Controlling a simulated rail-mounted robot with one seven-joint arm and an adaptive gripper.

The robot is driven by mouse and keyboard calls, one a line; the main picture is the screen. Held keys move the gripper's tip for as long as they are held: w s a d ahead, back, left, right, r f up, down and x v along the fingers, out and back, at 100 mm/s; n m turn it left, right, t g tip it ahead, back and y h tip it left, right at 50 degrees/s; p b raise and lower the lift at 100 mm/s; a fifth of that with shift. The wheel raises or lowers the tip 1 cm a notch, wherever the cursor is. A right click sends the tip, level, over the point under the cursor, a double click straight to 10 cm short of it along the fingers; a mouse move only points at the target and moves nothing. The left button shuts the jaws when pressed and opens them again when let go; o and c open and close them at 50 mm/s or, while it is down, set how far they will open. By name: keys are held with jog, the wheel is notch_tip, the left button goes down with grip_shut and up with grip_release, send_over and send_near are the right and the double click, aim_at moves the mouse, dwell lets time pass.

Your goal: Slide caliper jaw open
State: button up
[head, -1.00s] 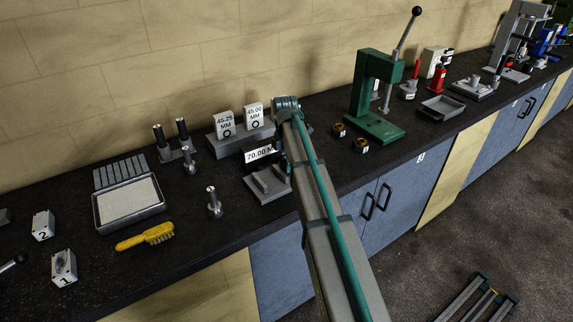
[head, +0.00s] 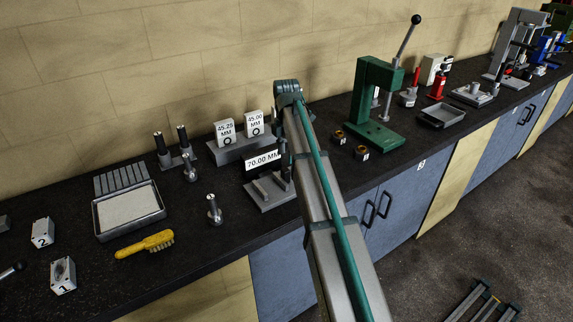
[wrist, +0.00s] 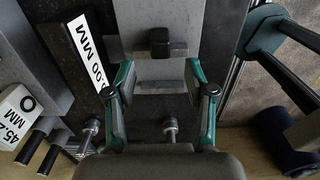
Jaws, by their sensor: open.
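A grey metal fixture with a bar on it (head: 266,191), which looks like the caliper, stands in front of the 70.00 MM sign (head: 262,159) in the head view. In the wrist view, a grey bar with a dark block (wrist: 160,42) lies just beyond my fingertips. I cannot tell for certain which part is the sliding jaw. My gripper (wrist: 160,74) is open, with its teal fingers apart on either side of the bar's line and nothing visibly clamped. The sign also shows at upper left in the wrist view (wrist: 86,50). My arm hides much of the gripper in the head view.
The 45.25 and 45.00 MM blocks (head: 240,135) stand behind the fixture. Upright steel pins (head: 214,209), a tray (head: 129,210) and a yellow brush (head: 145,244) are to the left. A green press (head: 376,105) stands to the right.

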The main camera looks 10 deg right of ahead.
aim_at(287, 169)
jog(key=shift+r, duration=2.1)
jog(key=shift+d+f, duration=0.1)
